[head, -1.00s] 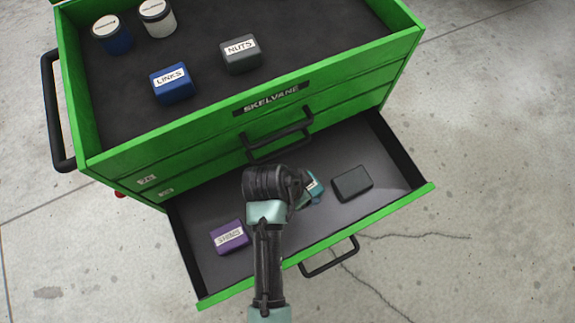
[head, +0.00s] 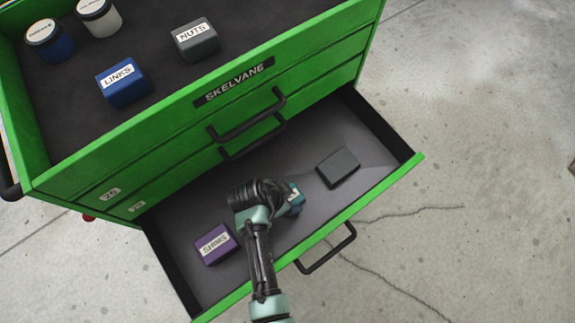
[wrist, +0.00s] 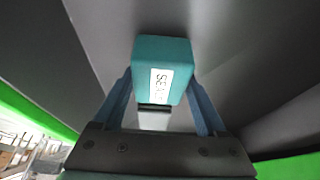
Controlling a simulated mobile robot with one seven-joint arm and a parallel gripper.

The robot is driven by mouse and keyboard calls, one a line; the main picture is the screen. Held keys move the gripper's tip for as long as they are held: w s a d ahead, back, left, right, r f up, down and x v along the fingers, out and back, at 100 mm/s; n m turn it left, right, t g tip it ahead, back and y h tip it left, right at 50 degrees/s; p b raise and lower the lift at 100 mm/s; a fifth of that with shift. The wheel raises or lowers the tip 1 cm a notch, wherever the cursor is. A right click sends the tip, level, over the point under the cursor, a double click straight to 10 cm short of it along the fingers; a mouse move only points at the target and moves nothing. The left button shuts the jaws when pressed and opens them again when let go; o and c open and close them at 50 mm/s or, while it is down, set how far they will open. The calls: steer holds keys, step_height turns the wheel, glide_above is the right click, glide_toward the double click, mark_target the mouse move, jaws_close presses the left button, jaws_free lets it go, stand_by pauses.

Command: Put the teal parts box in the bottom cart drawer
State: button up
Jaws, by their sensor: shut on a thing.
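The teal parts box (wrist: 160,60) is between the fingers of my gripper (wrist: 160,88) in the wrist view, with a white label partly readable. In the head view the teal box (head: 297,198) shows just past my wrist, over the bottom cart drawer (head: 390,180). The drawer is pulled open. My gripper is shut on the box; its fingers are mostly hidden by my wrist in the head view. I cannot tell whether the box touches the drawer floor.
A purple SHIMS box (head: 215,244) lies left in the drawer, a dark grey box (head: 338,167) right. On the cart top (head: 165,130) are a blue LINKS box (head: 123,87), a grey NUTS box (head: 196,42) and two jars. Bare drawer floor shows between the boxes.

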steer(key=shift+f, duration=0.4)
steer(key=shift+f, duration=0.15)
steer(key=o, duration=1.4)
steer(key=p+v, duration=0.2)
steer(key=v, duration=1)
steer(key=shift+p, duration=0.35)
